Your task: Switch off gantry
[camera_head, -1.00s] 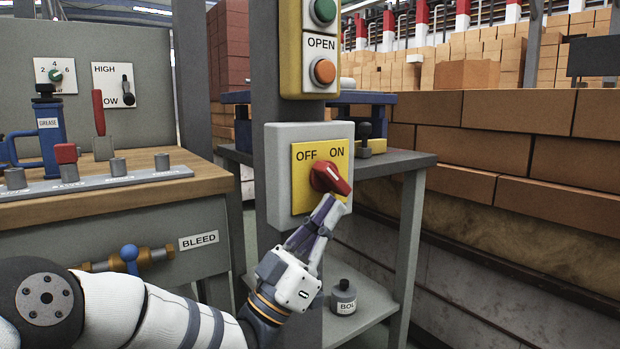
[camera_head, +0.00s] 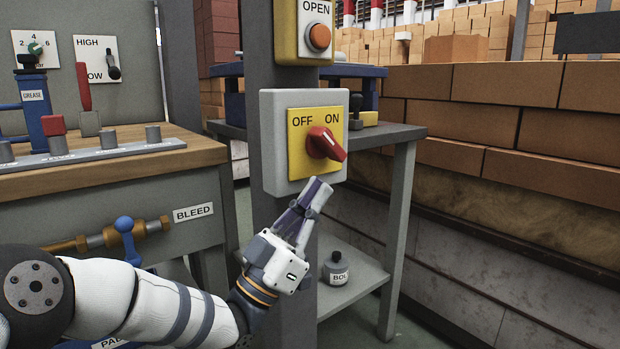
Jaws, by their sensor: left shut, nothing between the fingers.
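A red rotary knob (camera_head: 326,144) sits on a yellow plate (camera_head: 303,170) marked OFF at left and ON at right. The plate is on a grey switch box (camera_head: 274,150) fixed to a grey post. The knob's light mark points to the lower right, away from the word OFF. No label reading gantry is legible. My left gripper (camera_head: 318,186) is shut and empty, its fingertips just below the knob and in front of the plate's lower edge, apparently apart from the knob. My right gripper is not in view.
A box with an orange button (camera_head: 319,37) and the word OPEN is above the switch. A workbench (camera_head: 100,175) with levers and a BLEED valve (camera_head: 124,226) stands left. A shelf with a dark bottle (camera_head: 335,268) is behind.

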